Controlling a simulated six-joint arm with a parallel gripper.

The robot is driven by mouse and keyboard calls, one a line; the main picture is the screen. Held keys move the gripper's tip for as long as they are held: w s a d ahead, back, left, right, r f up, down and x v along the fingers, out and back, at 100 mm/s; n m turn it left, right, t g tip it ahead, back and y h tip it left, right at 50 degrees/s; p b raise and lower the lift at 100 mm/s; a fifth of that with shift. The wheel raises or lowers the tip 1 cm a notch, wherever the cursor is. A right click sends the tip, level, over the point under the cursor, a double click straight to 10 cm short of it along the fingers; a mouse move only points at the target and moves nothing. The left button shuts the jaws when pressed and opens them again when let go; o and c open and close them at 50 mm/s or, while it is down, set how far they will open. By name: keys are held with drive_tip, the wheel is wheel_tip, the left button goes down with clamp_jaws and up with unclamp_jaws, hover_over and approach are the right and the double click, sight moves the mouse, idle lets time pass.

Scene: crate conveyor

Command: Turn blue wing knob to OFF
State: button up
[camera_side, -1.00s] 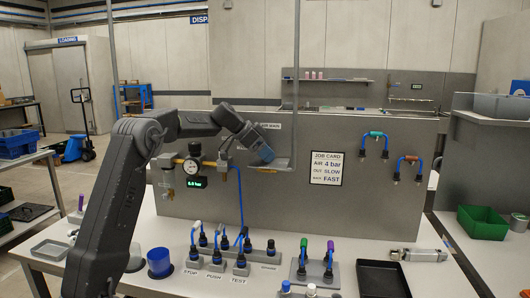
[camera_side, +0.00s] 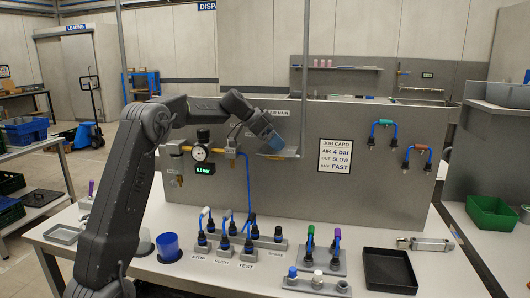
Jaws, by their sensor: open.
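My gripper (camera_side: 271,140) is at the upper middle of the panel, just below the AIR MAIN label. It is open and points down to the right. A blue shape (camera_side: 277,143) shows at its tip, in front of a small grey ledge. I cannot tell whether this is the blue wing knob or part of my gripper. The knob's outline and its ON or OFF position cannot be made out. I cannot tell whether the jaws touch anything.
A pressure gauge (camera_side: 200,153) with a green display (camera_side: 205,169) is left of my gripper. A vertical grey post (camera_side: 304,75) stands close on its right. Several blue tube fittings (camera_side: 226,238) and a black tray (camera_side: 389,271) are on the table below. A job card (camera_side: 335,155) hangs on the panel.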

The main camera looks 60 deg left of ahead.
drive_tip(key=n+y, duration=0.2)
drive_tip(key=n, duration=0.1)
drive_tip(key=n+y, duration=0.3)
drive_tip(key=n, duration=0.1)
drive_tip(key=shift+d+r, duration=0.1)
drive_tip(key=shift+d, duration=0.1)
drive_tip(key=shift+w+d+n+g+y, duration=0.1)
drive_tip(key=shift+n+g+y, duration=0.4)
drive_tip(key=shift+n+y, duration=0.85)
drive_tip(key=shift+d+n+g+y, duration=0.1)
drive_tip(key=shift+n+g+y, duration=0.4)
drive_tip(key=shift+n+y, duration=0.85)
drive_tip(key=s+d+r+n, duration=0.1)
drive_tip(key=s+d+r, duration=0.6)
drive_tip(key=r, duration=0.3)
drive_tip(key=s+d+f+m+h, duration=0.2)
drive_tip(key=s+d+f+m, duration=0.1)
drive_tip(key=s+d, duration=0.4)
drive_tip(key=s+d+f+m+h, duration=0.2)
drive_tip(key=s+d+f, duration=0.3)
drive_tip(key=s+d, duration=0.3)
drive_tip(key=shift+d+m+h, duration=0.4)
drive_tip(key=shift+d, duration=0.4)
drive_tip(key=shift+f, duration=0.1)
